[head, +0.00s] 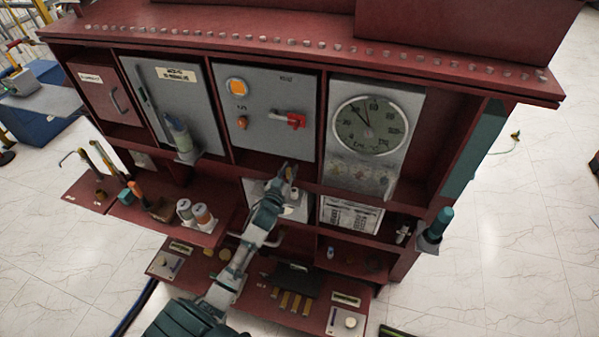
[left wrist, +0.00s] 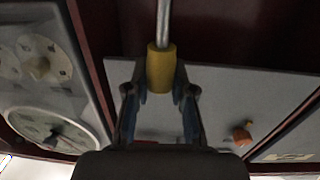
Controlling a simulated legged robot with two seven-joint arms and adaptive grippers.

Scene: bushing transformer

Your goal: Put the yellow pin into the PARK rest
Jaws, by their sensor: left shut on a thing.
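My left gripper (left wrist: 160,90) is shut on the yellow pin (left wrist: 161,68). In the left wrist view the pin's yellow grip sits between the two blue-grey fingers, and a bare metal rod runs from it to the top edge. In the head view the left gripper (head: 287,174) is in front of the cabinet, just below the grey switch panel and by a small grey plate (head: 258,188). The pin is small and partly hidden there. I cannot tell whether its rod touches anything. I cannot make out a PARK label in either view. My right gripper is not in view.
The switch panel (head: 260,135) has a red handle (head: 290,121); a round dial (head: 370,124) is right of it. Jars (head: 195,214) and tools stand on the left ledge. A teal-handled tool (head: 437,226) sits at the right edge. The lower shelf (head: 262,300) holds brass pieces.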

